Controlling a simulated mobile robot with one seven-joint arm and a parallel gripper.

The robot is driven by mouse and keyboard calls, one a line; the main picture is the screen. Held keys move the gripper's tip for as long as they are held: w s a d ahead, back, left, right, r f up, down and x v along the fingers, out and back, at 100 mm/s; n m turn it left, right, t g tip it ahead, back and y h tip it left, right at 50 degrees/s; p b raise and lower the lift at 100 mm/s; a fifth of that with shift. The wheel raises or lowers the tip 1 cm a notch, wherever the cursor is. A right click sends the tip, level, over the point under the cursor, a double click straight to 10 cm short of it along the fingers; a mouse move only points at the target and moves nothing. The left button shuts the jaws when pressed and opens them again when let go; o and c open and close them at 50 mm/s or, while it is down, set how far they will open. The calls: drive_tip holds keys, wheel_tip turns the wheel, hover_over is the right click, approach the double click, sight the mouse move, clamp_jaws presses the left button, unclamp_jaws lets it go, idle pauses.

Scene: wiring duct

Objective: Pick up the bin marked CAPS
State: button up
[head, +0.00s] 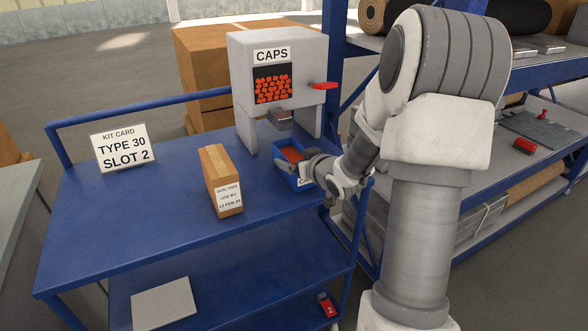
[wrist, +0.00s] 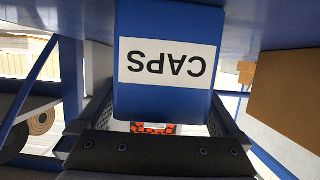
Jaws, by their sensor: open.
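The bin marked CAPS (head: 293,181) is a small blue open-topped box with red contents, standing on the blue cart top in front of the grey dispenser. In the wrist view the bin (wrist: 165,98) fills the middle, its white CAPS label upside down. My gripper (head: 300,168) is at the bin, partly hiding it in the head view. My gripper (wrist: 160,108) is open, with one finger on each side of the bin. I cannot tell whether either finger touches it.
The grey CAPS dispenser (head: 282,50) with a red lever stands behind the bin. A brown tape carton (head: 220,180) stands to the left, and a kit card (head: 124,148) reads TYPE 30 SLOT 2. The cart top (head: 120,220) is clear at the left. Blue shelving (head: 333,60) stands on the right.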

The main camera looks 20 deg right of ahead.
drive_tip(key=shift+w+f, duration=0.25)
drive_tip(key=shift+w, duration=0.35)
drive_tip(key=shift+r, duration=0.1)
drive_tip(key=c, duration=1.5)
